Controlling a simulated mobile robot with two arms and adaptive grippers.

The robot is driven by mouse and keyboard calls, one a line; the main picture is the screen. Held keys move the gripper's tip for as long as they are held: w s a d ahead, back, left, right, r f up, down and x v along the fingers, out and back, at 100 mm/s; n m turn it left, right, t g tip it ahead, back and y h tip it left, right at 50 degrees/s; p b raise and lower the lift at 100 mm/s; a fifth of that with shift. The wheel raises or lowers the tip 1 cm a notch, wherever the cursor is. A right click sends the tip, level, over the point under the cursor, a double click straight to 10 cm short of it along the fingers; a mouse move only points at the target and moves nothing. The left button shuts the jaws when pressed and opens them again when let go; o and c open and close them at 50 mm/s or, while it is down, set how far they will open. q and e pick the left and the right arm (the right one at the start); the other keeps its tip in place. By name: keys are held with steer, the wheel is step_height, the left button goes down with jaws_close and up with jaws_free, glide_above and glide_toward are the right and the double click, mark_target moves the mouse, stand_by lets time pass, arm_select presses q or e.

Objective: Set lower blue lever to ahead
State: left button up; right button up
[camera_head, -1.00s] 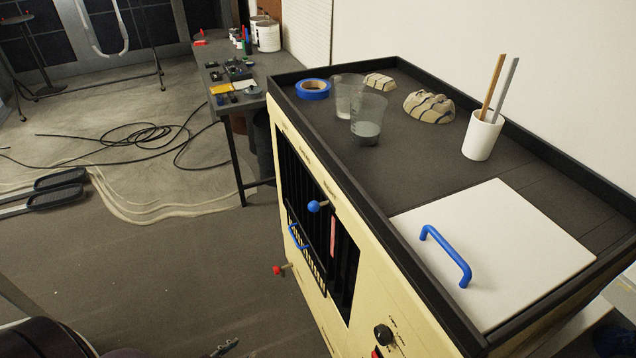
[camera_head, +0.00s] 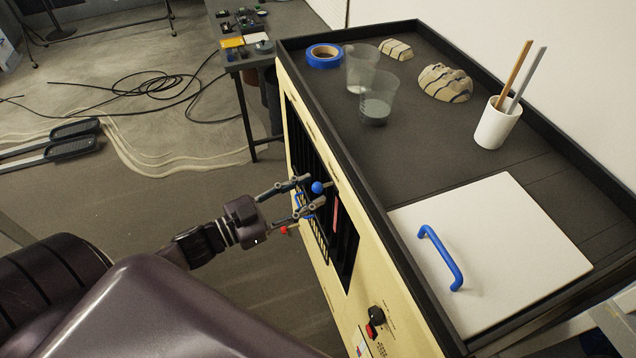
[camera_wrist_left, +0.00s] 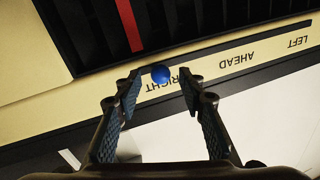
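The lever's blue ball knob (camera_head: 317,187) sticks out from the slotted black front of the cream cabinet (camera_head: 384,279). In the left wrist view, the knob (camera_wrist_left: 160,73) shows in the gap between my fingertips, beside the upside-down word RIGHT; the words AHEAD (camera_wrist_left: 236,61) and LEFT (camera_wrist_left: 297,42) lie farther right. My left gripper (camera_head: 309,193) is open, its two fingers reaching toward the knob, with no clear contact. A blue handle (camera_head: 299,203) is partly hidden behind the fingers. My right gripper is not in view.
A red strip (camera_head: 335,215) runs down the slotted front close to the knob. A red knob (camera_head: 284,230) and a black dial (camera_head: 376,315) stick out of the cabinet. Cups and a tape roll (camera_head: 324,56) stand on top. The floor to the left holds cables.

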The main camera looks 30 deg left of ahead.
mark_target(318, 187)
arm_select(q)
steer(key=shift+x, duration=1.6)
jaws_close()
steer(key=shift+w+a, duration=0.1)
